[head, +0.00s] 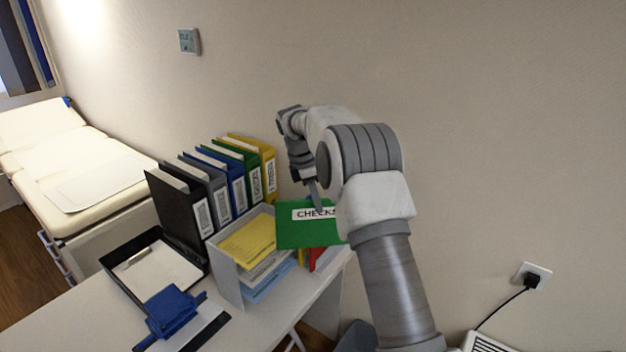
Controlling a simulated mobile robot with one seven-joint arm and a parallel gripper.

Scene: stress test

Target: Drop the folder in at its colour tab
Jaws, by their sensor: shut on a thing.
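A green folder (305,237) with a white label, its text partly covered but starting "CHECK", is held upright above the right end of the desk. My gripper (317,203) is shut on its top edge. My arm covers the folder's right end. Behind and left of it stands a row of binders: black (173,214), grey, blue, green (252,163) and yellow (266,160). A grey tray (226,283) in front of them holds yellow, white and light blue papers. Something red (322,260) shows below the folder, mostly hidden. I cannot make out any colour tabs.
A black tray (118,280) with a clipboard and a blue hole punch (172,309) stand at the desk's front left. The wall is close behind the binders. A socket with a plugged cable (531,280) is at right. An examination couch (75,215) is at left.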

